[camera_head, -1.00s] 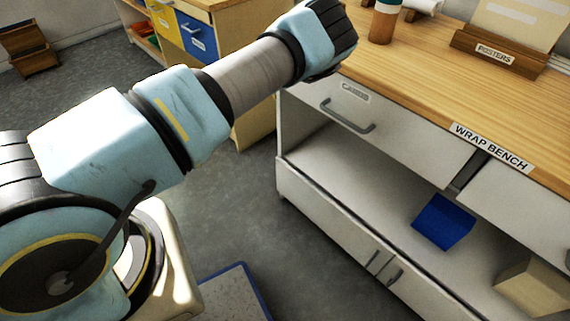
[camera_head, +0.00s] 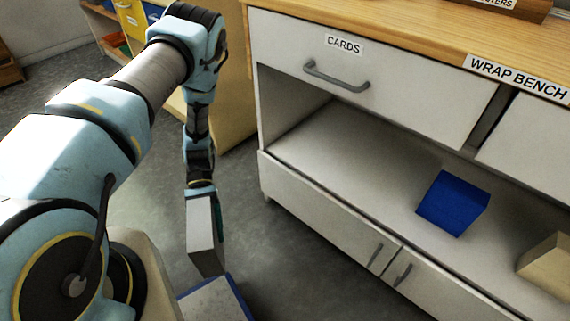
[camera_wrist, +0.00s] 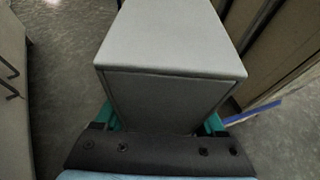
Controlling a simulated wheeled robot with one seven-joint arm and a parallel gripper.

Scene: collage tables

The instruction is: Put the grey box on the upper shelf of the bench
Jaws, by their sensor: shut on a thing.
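The grey box (camera_head: 205,240) hangs below my gripper (camera_head: 203,194), left of the bench and above the floor. My gripper is shut on it. In the wrist view the grey box (camera_wrist: 175,95) fills the middle, between the teal fingers of my gripper (camera_wrist: 163,120). The bench (camera_head: 400,70), labelled WRAP BENCH, stands on the right with a wooden top. An open shelf (camera_head: 345,150) runs under its drawers and above its lower doors. The box is apart from the bench. The box's underside is hidden.
On the open shelf, a blue box (camera_head: 453,203) stands right of centre and a tan box (camera_head: 548,265) farther right. The shelf's left part is clear. A CARDS drawer (camera_head: 375,75) hangs above it. A blue-edged platform (camera_head: 215,300) is below the grey box.

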